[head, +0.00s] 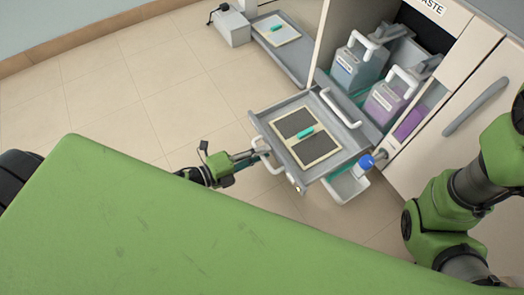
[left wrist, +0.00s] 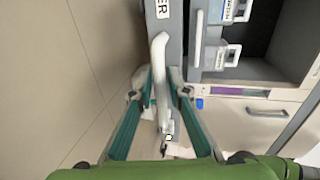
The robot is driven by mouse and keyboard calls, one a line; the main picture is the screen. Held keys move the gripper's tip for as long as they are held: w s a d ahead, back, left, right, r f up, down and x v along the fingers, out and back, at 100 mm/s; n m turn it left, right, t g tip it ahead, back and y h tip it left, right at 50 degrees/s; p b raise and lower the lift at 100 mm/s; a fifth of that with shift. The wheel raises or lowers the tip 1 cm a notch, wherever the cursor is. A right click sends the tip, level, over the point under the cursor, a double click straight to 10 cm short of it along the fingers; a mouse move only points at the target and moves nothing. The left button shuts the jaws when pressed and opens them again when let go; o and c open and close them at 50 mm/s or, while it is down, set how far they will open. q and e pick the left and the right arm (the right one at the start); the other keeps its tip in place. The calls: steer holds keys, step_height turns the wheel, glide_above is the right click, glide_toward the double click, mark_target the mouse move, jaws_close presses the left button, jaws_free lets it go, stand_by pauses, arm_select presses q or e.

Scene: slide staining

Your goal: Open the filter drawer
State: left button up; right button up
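The filter drawer (head: 340,134) stands out from the cabinet in the head view, a grey tray with a cream-framed dark panel (head: 305,134) and a small teal piece in it. Its white handle (left wrist: 158,55) runs upright between my left fingers in the left wrist view, beside a partly cut-off label ending in "ER" (left wrist: 162,9). My left gripper (head: 257,152) is at the drawer's outer left side in the head view. Its fingertips (left wrist: 161,80) close in on both sides of the handle and appear to touch it. My right gripper is out of view; only my right arm shows.
Containers with white handles, one grey-blue (head: 358,66) and one purple (head: 386,103), stand in the cabinet bay beyond the drawer. A white bin (head: 347,188) and a blue knob (head: 366,161) are close at its right. Open tiled floor (head: 150,100) lies to the left.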

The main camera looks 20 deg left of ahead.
arm_select(q)
steer(key=v, duration=1.2)
stand_by(0.4)
